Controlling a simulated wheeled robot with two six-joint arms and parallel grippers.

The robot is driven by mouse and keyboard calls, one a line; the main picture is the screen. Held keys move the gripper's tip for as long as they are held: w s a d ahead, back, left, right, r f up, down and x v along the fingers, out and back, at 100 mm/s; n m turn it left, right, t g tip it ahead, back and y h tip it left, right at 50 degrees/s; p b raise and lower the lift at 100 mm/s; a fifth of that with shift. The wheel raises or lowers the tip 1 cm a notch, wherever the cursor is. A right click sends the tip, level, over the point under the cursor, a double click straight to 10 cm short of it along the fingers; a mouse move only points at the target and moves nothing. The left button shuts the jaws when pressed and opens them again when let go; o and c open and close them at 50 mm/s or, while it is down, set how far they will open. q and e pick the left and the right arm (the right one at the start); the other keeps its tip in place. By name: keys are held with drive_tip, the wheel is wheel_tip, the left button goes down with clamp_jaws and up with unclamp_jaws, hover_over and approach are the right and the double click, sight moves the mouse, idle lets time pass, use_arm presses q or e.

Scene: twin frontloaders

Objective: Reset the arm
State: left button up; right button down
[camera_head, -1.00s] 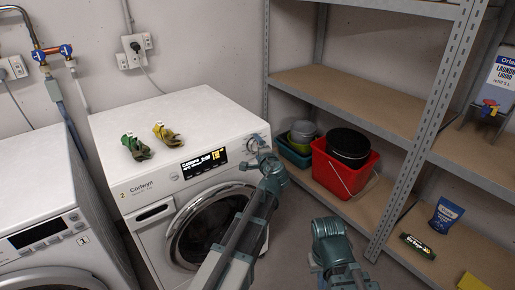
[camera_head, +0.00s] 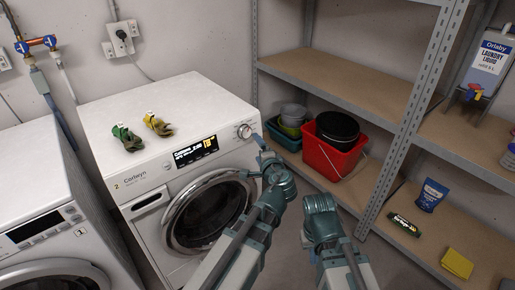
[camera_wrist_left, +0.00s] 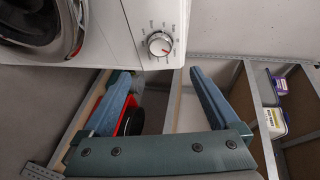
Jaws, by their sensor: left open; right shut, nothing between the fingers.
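My left gripper (camera_head: 263,152) is open and empty, just in front of and below the round program dial (camera_head: 244,131) of white washer 2 (camera_head: 180,91), apart from it. In the left wrist view, the two spread fingers of my left gripper (camera_wrist_left: 158,82) have nothing between them, and the dial (camera_wrist_left: 159,43) shows beyond them. Washer 2's display (camera_head: 195,150) is lit and its round door (camera_head: 208,212) looks closed. My right gripper (camera_head: 321,204) is low over the floor, right of my left arm, shut and empty; its fingertips are hard to make out.
Two work gloves (camera_head: 127,138) lie on washer 2. Washer 1 (camera_head: 40,190) stands at left. A metal shelf (camera_head: 345,85) at right holds a red bucket (camera_head: 328,158), a laundry liquid container (camera_head: 488,63), a blue pouch (camera_head: 431,195) and a yellow cloth (camera_head: 457,263).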

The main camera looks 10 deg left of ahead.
use_arm(q)
drive_tip(key=s+d+r+n+g+h+p, duration=0.1)
drive_tip(key=s+d+n+g+h+p, duration=0.1)
drive_tip(key=s+p, duration=0.5)
drive_tip(key=s+d+r+n+g+h+p, duration=0.2)
drive_tip(key=s+d+n+g+p, duration=0.1)
drive_tip(key=s+g+p, duration=0.4)
drive_tip(key=s+d+r+n+g+h+p, duration=0.1)
drive_tip(key=s+d+n+g+h+p, duration=0.1)
drive_tip(key=s+d+g+p, duration=0.2)
drive_tip(key=s+d+p, duration=0.1)
drive_tip(key=s+p, duration=0.2)
drive_tip(key=s, duration=0.3)
drive_tip(key=shift+r+n+g, duration=0.3)
